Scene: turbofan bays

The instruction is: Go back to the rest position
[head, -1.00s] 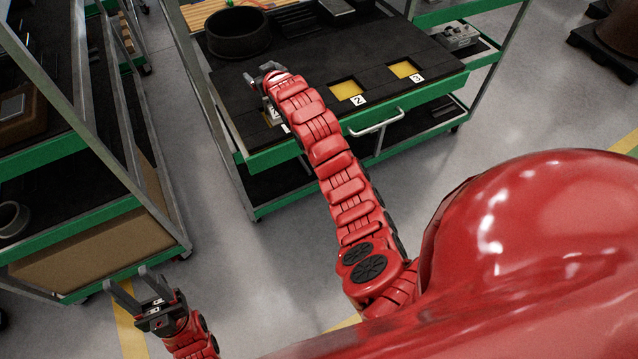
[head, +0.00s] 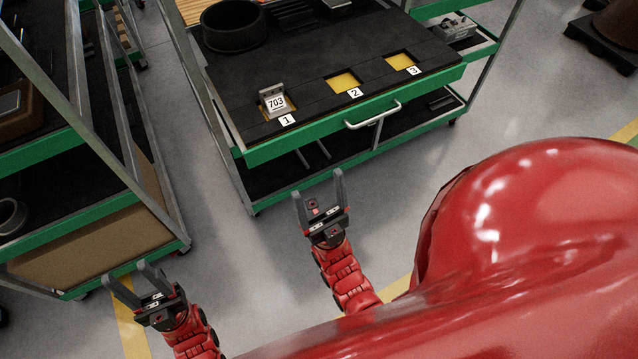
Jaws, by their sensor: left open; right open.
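My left gripper (head: 140,285) is open and empty above the floor at the lower left, beside the left rack. My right gripper (head: 320,200) is open and empty above the floor, in front of the green-edged cart and apart from it. A grey metal part marked 703 (head: 275,102) sits in the pocket labelled 1 on the cart's black top (head: 310,72). The pockets labelled 2 (head: 343,82) and 3 (head: 400,62) are empty with yellow bottoms.
A black ring-shaped bowl (head: 235,38) stands at the back left of the cart top. The cart's handle (head: 372,116) sticks out at its front. A left rack (head: 95,225) with a cardboard-coloured panel stands near my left gripper. The floor between is clear.

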